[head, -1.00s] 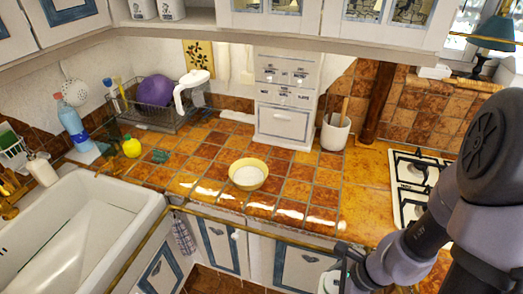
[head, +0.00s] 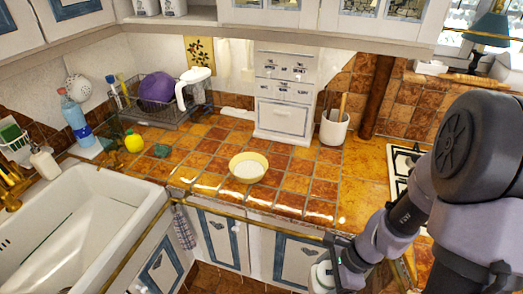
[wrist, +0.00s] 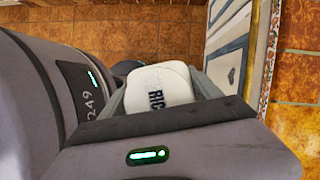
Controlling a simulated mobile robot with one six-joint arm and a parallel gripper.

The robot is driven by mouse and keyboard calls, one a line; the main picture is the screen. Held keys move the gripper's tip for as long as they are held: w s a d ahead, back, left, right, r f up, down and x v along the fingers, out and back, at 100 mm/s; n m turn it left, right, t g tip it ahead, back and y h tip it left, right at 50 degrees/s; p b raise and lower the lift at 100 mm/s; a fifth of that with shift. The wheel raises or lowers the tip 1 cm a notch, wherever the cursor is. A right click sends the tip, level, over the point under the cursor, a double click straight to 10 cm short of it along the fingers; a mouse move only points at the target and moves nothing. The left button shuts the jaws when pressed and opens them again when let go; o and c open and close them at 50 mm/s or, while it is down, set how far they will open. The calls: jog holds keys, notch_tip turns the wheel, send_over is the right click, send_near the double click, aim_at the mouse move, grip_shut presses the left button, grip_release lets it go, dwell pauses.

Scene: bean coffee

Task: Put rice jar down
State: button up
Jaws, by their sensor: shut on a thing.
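The rice jar (wrist: 160,86) is white, with dark letters reading "RIC" on its side in the wrist view. My gripper (wrist: 165,100) is shut on it, with grey fingers on both sides. In the head view part of the white jar (head: 321,277) shows at the bottom, held by my gripper (head: 333,268) in front of the lower cabinets. The jar's base and most of its body are hidden. The tiled counter (head: 215,155) lies behind and to the left of my gripper.
A utensil pot (head: 334,128), a white drawer unit (head: 284,95) and a dish rack (head: 190,112) stand further back. The stove (head: 402,160) is partly behind my arm. Counter around the bowl is clear.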

jog(key=w+f+n+g+h+b, duration=0.2)
jog(key=w+n+b, duration=0.3)
jog(key=n, duration=0.4)
jog(key=w+a+f+n+g+h+b, duration=0.1)
jog(key=w+f+n+g+h+b, duration=0.1)
jog(key=w+n+b, duration=0.3)
jog(key=f+n, duration=0.1)
jog(key=n, duration=0.3)
jog(key=shift+a+f+g, duration=0.15)
jog(key=shift+g, duration=0.15)
jog(key=shift+w, duration=0.1)
